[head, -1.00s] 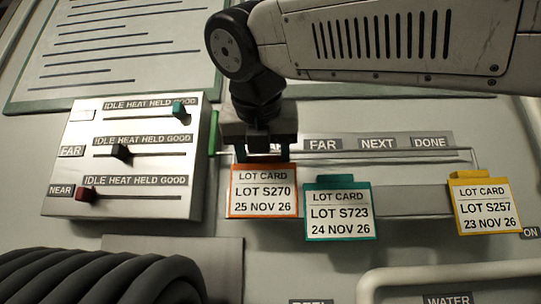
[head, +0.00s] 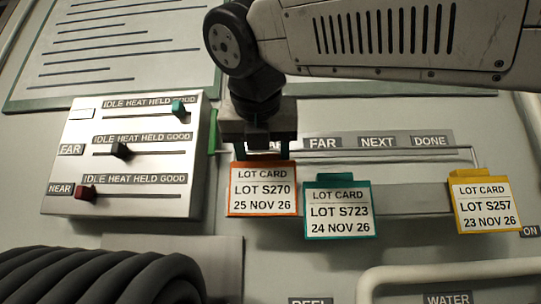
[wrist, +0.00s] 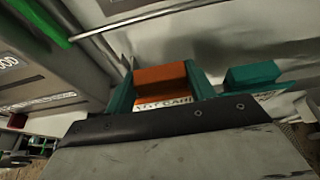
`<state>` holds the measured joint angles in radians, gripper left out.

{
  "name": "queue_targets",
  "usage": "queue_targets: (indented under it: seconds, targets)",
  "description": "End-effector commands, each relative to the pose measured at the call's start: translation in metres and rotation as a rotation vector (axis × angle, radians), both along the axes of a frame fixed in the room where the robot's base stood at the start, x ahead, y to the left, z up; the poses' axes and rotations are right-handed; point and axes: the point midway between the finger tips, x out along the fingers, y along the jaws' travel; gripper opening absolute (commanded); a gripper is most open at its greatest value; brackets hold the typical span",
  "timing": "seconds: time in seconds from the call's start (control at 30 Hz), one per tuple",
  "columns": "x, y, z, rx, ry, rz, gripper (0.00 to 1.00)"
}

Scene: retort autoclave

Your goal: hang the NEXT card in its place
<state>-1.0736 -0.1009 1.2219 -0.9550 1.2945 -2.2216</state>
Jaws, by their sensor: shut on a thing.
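My gripper (head: 266,153) is shut on the top of the orange-edged lot card (head: 263,193), LOT S270, 25 NOV 26. The card is upright at the left end of the rail (head: 400,153); I cannot tell whether it touches the rail. In the wrist view its orange top (wrist: 160,78) sits between the fingers. The NEXT label (head: 377,142) is above the rail, between the FAR label (head: 322,143) and the DONE label (head: 429,141). My gripper partly hides a leftmost label. No card hangs directly under NEXT.
A teal card (head: 339,210), LOT S723, hangs just right of the held card, below FAR. A yellow card (head: 485,203), LOT S257, hangs at the rail's right end. A slider box (head: 62,170) stands close on the left. A dark coiled hose (head: 95,280) is lower left.

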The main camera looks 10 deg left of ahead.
Motion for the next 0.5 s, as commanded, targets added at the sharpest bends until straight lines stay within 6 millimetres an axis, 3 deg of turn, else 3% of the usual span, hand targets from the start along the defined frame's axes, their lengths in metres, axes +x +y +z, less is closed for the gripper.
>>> queue_targets:
  seconds: [0.5]
  targets:
    - [0.0002, -0.0005, -0.0096, 0.001, -0.001, -0.001, 0.32]
